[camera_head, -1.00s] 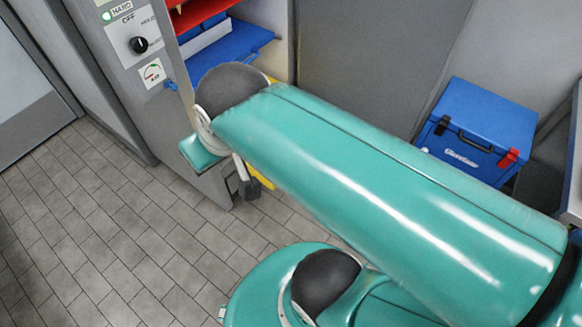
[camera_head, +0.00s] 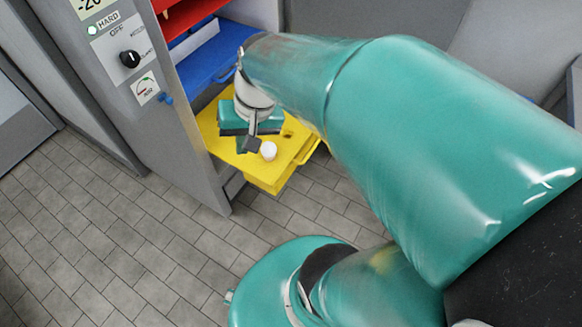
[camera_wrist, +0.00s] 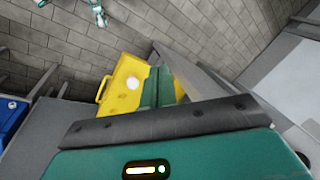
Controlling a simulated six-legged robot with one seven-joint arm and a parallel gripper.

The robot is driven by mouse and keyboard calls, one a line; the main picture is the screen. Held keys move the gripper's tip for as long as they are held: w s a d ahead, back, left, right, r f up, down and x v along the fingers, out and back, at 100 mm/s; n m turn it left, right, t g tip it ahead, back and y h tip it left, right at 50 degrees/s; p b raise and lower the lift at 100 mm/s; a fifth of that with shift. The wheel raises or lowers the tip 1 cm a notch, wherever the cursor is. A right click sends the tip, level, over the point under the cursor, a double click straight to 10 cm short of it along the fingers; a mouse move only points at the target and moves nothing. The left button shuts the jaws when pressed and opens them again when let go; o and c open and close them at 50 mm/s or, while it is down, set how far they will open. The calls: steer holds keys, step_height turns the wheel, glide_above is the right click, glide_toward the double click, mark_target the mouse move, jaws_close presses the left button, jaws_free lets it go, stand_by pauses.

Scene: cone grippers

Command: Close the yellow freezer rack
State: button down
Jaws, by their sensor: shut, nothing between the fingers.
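The yellow freezer rack (camera_head: 278,177) is pulled out of the freezer at the lowest visible level. A small white round thing (camera_head: 268,150) lies on it. In the wrist view the yellow rack (camera_wrist: 122,75) shows with its handle (camera_wrist: 103,90) at the left and the white round thing (camera_wrist: 132,84) on it. My gripper (camera_wrist: 158,75) is shut and empty, with its teal fingers over the rack's inner part beside the white thing. In the head view my arm hides part of the rack, and I cannot tell whether the fingers touch it.
The freezer's grey side panel (camera_head: 130,80) carries a knob and a gauge. A blue rack (camera_head: 205,65) and a red rack (camera_head: 185,17) sit above the yellow one. Tiled floor (camera_head: 130,210) lies open in front. A blue box (camera_wrist: 10,118) shows at the wrist view's left edge.

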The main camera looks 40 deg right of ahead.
steer(key=w+d+f+m+t+y, duration=0.2)
steer(key=d+f+m+y, duration=0.2)
steer(key=d+f+m, duration=0.45)
steer(key=w+d+f+m+t+y, duration=0.25)
steer(key=d+f+m, duration=0.35)
steer(key=f, duration=0.6)
steer(key=s+d+f+m+t, duration=0.3)
steer(key=d+f+m, duration=0.3)
steer(key=f, duration=0.3)
steer(key=m+t+h, duration=0.4)
steer(key=m, duration=0.3)
glide_toward(285, 170)
steer(key=x, duration=0.5)
steer(key=shift+w+a, duration=0.1)
steer(key=shift+a, duration=0.1)
steer(key=shift+w+a, duration=0.2)
steer(key=shift+w, duration=0.35)
steer(key=shift+w, duration=0.1)
